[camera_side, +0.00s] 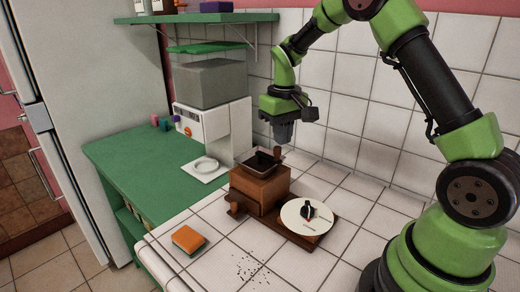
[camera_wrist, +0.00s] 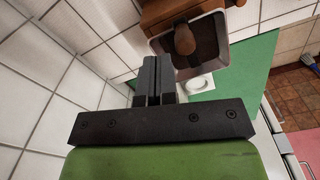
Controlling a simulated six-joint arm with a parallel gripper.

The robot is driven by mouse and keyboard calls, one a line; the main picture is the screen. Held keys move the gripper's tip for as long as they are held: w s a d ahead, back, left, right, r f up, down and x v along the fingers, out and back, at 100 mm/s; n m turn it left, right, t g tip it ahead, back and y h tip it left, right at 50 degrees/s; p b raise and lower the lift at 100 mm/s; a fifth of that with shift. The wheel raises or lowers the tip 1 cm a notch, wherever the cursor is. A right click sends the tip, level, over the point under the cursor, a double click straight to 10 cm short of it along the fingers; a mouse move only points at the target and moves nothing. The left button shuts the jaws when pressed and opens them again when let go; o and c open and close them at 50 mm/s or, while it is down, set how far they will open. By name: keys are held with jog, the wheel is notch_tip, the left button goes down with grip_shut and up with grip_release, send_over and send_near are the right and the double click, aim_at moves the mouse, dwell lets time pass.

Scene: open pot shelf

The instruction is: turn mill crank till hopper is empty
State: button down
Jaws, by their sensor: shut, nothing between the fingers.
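The mill (camera_side: 260,190) is a brown wooden box on the white tiled counter, with a dark square hopper (camera_side: 262,161) on top. The hopper also shows in the wrist view (camera_wrist: 213,42), at the top. A brown wooden crank knob (camera_side: 278,151) stands at the hopper's right side; in the wrist view the knob (camera_wrist: 185,39) appears over the hopper opening. The inside looks dark, and I cannot tell whether it holds anything. The crank arm is not clear. My gripper (camera_side: 284,138) is shut and empty, pointing down just above the knob, apart from it.
A white disc with a black knob (camera_side: 307,210) sits right of the mill. An orange sponge (camera_side: 188,239) and dark specks (camera_side: 250,269) lie in front. A white machine (camera_side: 218,130) with a grey bin stands behind left, with a white dish (camera_side: 205,165). A green shelf (camera_side: 195,18) hangs above.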

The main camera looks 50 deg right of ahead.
jog(key=shift+f, duration=1.5)
